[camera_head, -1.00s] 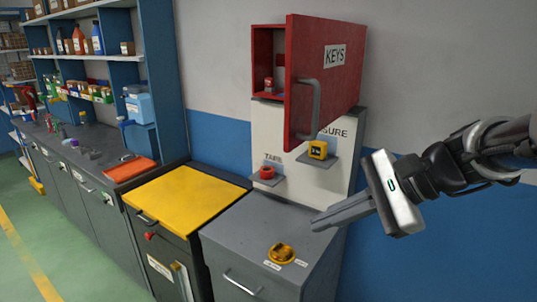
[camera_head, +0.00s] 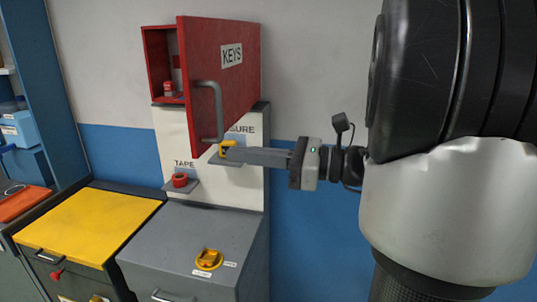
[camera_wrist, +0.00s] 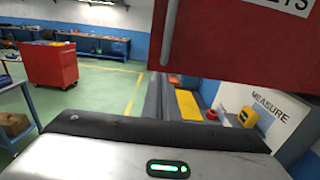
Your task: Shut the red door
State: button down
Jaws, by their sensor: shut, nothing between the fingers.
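The red door (camera_head: 231,75) of the wall cabinet stands open, swung out toward me, with a KEYS label and a grey bar handle (camera_head: 212,112). Left of it, the red cabinet's inside (camera_head: 160,55) shows, with a small red and tan item on its floor. My gripper (camera_head: 226,155) is shut and empty, just below the door's lower edge, its fingers pointing left in front of the yellow tape measure. I cannot tell whether it touches the door. In the wrist view the door (camera_wrist: 235,40) fills the upper right; the fingertips are hidden there.
Below the cabinet is a white board with a red tape roll (camera_head: 180,180) and a yellow tape measure (camera_head: 226,147) on small shelves. A grey cabinet (camera_head: 190,245) with a yellow knob and a yellow-topped cabinet (camera_head: 85,222) stand below. A red trolley (camera_wrist: 50,65) stands farther off.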

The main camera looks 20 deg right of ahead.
aim_at(204, 150)
jog(key=x, duration=0.5)
jog(key=shift+w+a, duration=0.1)
dwell(0.3)
